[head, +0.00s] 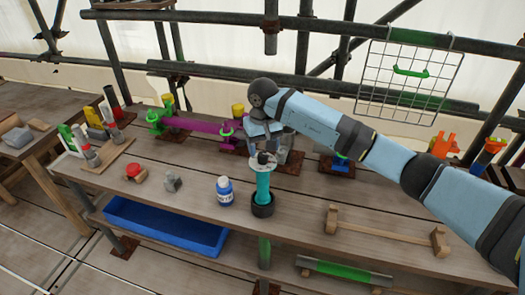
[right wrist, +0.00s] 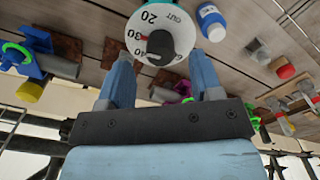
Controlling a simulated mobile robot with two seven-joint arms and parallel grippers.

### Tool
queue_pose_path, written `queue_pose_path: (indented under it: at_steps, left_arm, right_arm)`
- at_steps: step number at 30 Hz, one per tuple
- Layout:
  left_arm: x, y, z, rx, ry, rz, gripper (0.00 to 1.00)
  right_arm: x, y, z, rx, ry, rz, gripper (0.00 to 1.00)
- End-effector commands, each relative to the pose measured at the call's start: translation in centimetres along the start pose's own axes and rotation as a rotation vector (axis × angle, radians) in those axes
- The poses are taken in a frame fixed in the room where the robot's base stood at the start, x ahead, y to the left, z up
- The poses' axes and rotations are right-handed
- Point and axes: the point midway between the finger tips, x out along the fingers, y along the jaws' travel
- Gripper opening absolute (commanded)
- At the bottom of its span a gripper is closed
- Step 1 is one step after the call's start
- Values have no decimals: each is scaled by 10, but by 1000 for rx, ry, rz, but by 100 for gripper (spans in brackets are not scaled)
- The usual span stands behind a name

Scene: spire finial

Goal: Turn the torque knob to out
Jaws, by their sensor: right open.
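The torque knob (right wrist: 160,44) is a black knob on a white dial (right wrist: 150,18) marked 20, 30, 40 and OUT. A red mark on it points close to 30, and OUT lies on the dial's upper right. In the head view the dial tops a teal tool (head: 263,183) that stands upright in a black cup (head: 262,205) on the bench. My right gripper (head: 264,146) is just above the dial, pointing down. In the right wrist view its two fingers (right wrist: 162,72) are apart with nothing between them, near the knob. My left gripper is out of view.
A blue-and-white bottle (head: 225,192) stands just left of the cup. A red button (head: 134,172) and a grey piece (head: 172,182) are further left. A wooden bar (head: 387,230) lies to the right. A blue tray (head: 165,225) is below the bench top. A pipe rail runs behind.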

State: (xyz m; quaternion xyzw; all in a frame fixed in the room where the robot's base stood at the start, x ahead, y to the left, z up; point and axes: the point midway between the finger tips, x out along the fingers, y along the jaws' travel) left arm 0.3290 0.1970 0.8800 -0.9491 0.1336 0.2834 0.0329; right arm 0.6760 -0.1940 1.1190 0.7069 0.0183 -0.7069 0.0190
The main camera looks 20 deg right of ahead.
Motion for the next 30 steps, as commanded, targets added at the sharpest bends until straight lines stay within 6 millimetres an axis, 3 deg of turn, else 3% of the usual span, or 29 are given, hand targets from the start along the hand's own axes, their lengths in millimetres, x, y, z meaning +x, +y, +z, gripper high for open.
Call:
queue_pose_path:
  at_steps: [7, 17, 18, 24, 30]
  left_arm:
    - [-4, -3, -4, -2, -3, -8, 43]
    - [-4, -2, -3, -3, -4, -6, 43]
    - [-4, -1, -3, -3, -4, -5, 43]
    - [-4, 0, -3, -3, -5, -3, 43]
    - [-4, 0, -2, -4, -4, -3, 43]
  right_arm:
    - [28, 0, 0, 0, -2, -1, 59]
    - [34, 0, 0, 0, 0, -1, 59]
    - [34, 0, 0, 0, 0, -1, 57]
    - [34, 0, 0, 0, 0, -1, 11]
    - [34, 0, 0, 6, 0, 0, 10]
